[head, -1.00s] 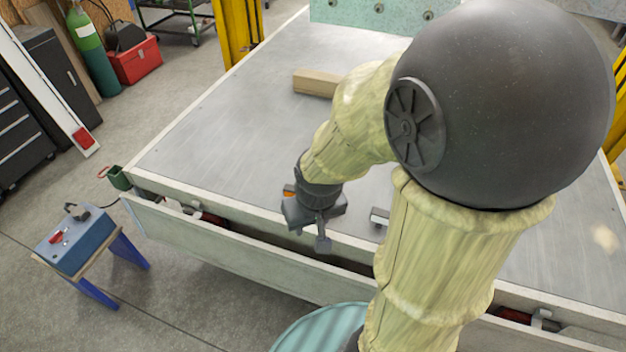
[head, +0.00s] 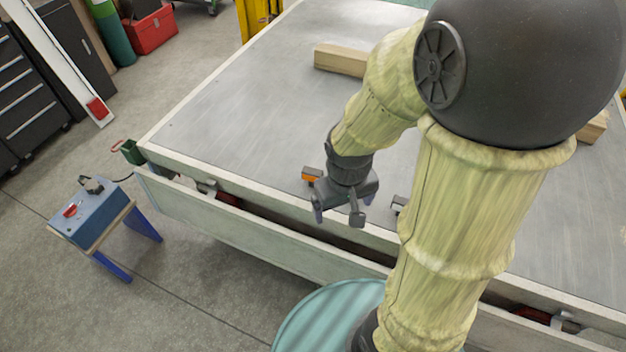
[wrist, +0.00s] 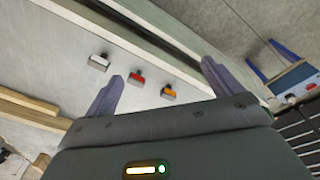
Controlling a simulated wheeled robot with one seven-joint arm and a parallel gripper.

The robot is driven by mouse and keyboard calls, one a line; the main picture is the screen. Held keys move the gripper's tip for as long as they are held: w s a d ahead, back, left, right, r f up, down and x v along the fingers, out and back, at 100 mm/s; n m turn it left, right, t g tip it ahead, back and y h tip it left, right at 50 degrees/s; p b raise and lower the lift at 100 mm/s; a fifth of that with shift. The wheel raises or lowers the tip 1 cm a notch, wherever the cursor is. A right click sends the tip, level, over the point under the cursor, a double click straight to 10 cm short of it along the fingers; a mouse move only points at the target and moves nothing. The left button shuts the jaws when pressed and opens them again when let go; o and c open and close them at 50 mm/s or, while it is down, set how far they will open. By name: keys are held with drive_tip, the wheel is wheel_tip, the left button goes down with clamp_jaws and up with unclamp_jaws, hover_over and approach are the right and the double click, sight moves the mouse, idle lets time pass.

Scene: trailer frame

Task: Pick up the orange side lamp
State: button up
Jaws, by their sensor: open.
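The orange side lamp (head: 311,174) is a small block with a dark base on the grey trailer bed, just left of my gripper in the head view. In the wrist view the orange lamp (wrist: 169,92) lies between my fingers, nearer the right one, and beyond their reach. My gripper (head: 338,218) is open and empty above the front edge of the bed; its two fingers (wrist: 160,82) are spread wide in the wrist view. A red lamp (wrist: 136,78) and a white lamp (wrist: 99,61) sit in a row beside the orange one.
The trailer bed has a raised pale front rail (head: 250,189) with a gap below it. A wooden beam (head: 340,59) lies farther back on the bed. A blue control box (head: 92,213) stands on a stool at left. The bed's left part is clear.

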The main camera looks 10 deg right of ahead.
wheel_tip(320, 180, down, 7)
drive_tip(key=s+n+g+h+b, duration=0.1)
drive_tip(key=n+g+h+b, duration=0.1)
drive_tip(key=n, duration=0.1)
drive_tip(key=n+t+h+b, duration=0.7)
drive_tip(key=n+t+b, duration=0.7)
drive_tip(key=n, duration=1.1)
approach(309, 176)
drive_tip(key=s+a+f+t+p, duration=0.1)
drive_tip(key=s+a+t+p, duration=0.1)
drive_tip(key=s, duration=0.3)
drive_tip(key=shift+s+a+f, duration=0.1)
drive_tip(key=shift+a+f, duration=0.05)
drive_tip(key=shift+f, duration=0.1)
drive_tip(key=x, duration=1.2)
